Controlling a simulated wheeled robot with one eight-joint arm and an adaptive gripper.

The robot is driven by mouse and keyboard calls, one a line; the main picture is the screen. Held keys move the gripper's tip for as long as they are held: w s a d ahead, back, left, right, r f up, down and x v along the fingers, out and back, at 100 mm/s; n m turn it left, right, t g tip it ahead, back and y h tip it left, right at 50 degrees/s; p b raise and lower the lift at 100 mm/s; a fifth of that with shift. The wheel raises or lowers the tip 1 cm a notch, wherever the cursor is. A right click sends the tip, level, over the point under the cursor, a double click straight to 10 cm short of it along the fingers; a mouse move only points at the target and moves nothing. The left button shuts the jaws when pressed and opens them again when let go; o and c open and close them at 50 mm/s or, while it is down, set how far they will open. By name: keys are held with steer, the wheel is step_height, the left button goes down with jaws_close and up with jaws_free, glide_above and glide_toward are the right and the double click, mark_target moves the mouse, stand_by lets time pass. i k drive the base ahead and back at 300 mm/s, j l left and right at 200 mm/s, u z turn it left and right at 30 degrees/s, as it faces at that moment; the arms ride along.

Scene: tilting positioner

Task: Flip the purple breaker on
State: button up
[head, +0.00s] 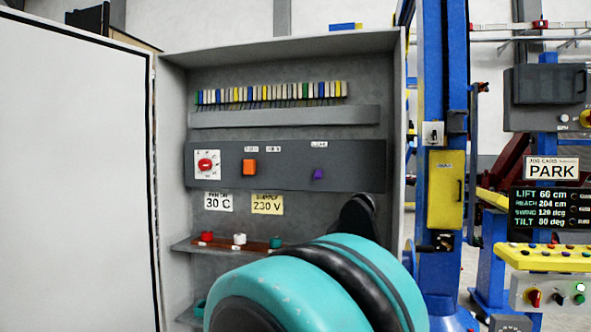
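My arm's large teal link fills the lower middle of the head view. A black part, which seems to be my gripper (357,213), rises behind the teal link, below and to the right of the purple breaker and apart from it in the picture. Its fingertips cannot be made out, and most of it is hidden.
An orange switch (249,167) and a red dial (206,164) share the dark strip (350,178). The cabinet door (75,170) stands open at left. A shelf holds red, white and green knobs (239,240). A blue post (442,80) and a control station (545,285) are at right.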

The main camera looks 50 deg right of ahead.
mark_target(319, 174)
steer(key=z, duration=1.45)
